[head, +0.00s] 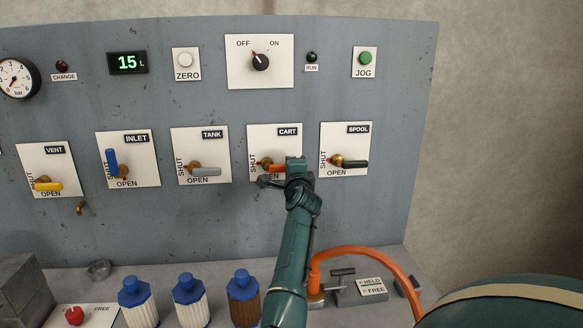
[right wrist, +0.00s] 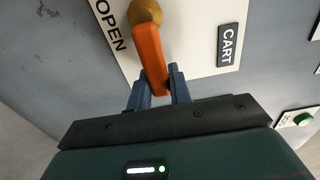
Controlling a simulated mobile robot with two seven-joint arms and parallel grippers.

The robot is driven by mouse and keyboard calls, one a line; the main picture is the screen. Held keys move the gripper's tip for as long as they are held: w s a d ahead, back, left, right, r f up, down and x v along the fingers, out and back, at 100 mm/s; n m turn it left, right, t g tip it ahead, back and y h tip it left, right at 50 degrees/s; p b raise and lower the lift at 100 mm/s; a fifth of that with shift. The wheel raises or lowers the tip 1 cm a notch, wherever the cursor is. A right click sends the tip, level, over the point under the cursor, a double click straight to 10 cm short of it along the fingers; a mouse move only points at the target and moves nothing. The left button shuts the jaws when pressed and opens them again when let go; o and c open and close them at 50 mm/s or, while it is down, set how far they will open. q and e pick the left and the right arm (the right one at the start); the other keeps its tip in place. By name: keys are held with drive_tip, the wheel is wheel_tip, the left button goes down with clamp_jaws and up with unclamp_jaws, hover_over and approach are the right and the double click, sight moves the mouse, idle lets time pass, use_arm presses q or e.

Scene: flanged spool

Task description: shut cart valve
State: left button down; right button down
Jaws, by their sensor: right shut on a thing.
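The CART valve has an orange lever handle (head: 277,168) on a brass body, on a white plate (head: 262,137) marked SHUT along its left side and OPEN below. The handle lies about level, pointing right, along the OPEN word. My right gripper (head: 282,176) is at the handle's outer end and partly hides it and the OPEN word. In the right wrist view the orange handle (right wrist: 150,55) runs from the brass body (right wrist: 144,12) down between the two fingers of my gripper (right wrist: 158,88), which is shut on it. My left gripper is not in view.
Neighbouring valves are TANK (head: 207,171) with a grey handle and SPOOL (head: 354,163) with a black one, both level. The blue INLET handle (head: 111,160) stands upright. Several blue-capped bottles (head: 189,302) and an orange hose (head: 368,252) are on the bench below.

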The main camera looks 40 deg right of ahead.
drive_tip(key=c, duration=1.3)
unclamp_jaws()
drive_tip(key=b+v, duration=0.1)
drive_tip(key=v, duration=1.2)
drive_tip(key=shift+a, duration=0.1)
